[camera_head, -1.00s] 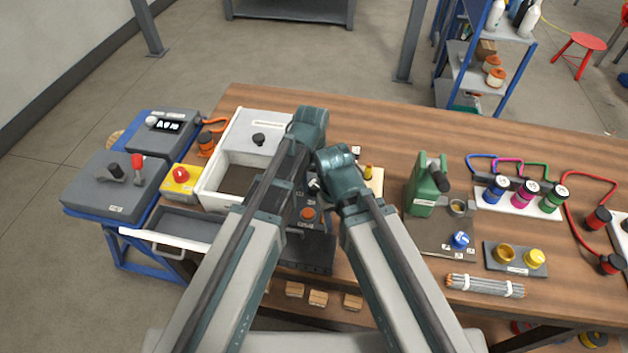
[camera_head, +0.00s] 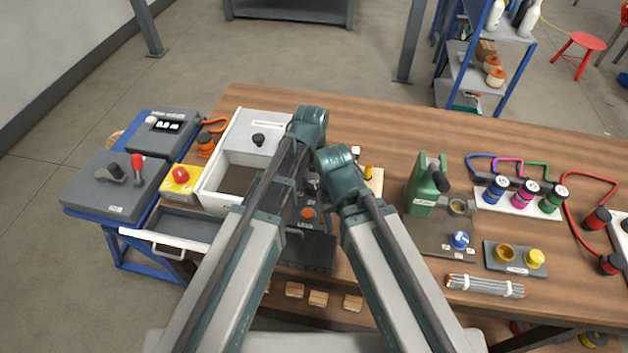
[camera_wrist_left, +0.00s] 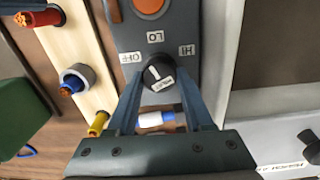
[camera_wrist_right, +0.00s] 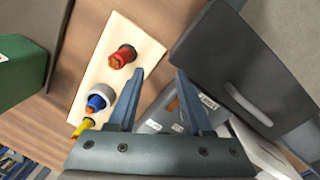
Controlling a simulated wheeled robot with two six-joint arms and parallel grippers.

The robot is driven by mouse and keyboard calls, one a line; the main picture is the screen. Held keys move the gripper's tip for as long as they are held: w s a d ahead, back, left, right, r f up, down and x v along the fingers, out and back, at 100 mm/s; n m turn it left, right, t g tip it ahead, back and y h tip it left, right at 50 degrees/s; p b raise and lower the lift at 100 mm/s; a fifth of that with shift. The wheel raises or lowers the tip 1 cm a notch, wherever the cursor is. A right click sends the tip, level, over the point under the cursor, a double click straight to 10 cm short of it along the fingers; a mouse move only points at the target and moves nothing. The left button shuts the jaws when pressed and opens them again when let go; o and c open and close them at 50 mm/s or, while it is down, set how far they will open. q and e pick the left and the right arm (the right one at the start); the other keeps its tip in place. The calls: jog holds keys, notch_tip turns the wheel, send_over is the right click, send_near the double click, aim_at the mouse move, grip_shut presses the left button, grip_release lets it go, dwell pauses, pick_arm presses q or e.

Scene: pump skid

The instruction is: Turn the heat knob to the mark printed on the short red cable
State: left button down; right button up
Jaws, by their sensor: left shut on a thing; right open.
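The heat knob (camera_wrist_left: 157,75) is dark and round, on a dark grey panel (camera_wrist_left: 130,20) lettered OFF, LO and HI. White marks show on its top; I cannot tell which label it points at. My left gripper (camera_wrist_left: 160,82) is shut on the knob, one finger each side. A short red cable stub (camera_wrist_right: 122,57) stands on a pale wooden board (camera_wrist_right: 110,85); it also shows in the left wrist view (camera_wrist_left: 40,18). No print on it is readable. My right gripper (camera_wrist_right: 158,76) is open and empty, beside the board and panel.
A blue stub (camera_wrist_right: 97,102) with a grey ring and a yellow stub (camera_wrist_right: 84,124) share the board. A green pump body (camera_head: 427,183) stands to the right. A white bin (camera_head: 212,190) stands to the left. A longer red cable (camera_head: 578,228) lies at the far right.

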aim_at(313, 183)
pick_arm(q)
jog(key=shift+m, duration=2.3)
jog(key=shift+c, duration=1.5)
grip_release()
jog(key=shift+r, duration=0.1)
pick_arm(e)
jog(key=shift+r, duration=0.1)
pick_arm(q)
notch_tip(313, 183, up, 14)
jog(key=p, duration=1.3)
jog(key=shift+a+f+p, duration=0.15)
jog(key=shift+f+p, duration=0.05)
jog(key=shift+p, duration=0.2)
pick_arm(e)
notch_tip(313, 183, up, 14)
jog(key=shift+f, duration=0.2)
pick_arm(q)
jog(key=shift+w, duration=0.1)
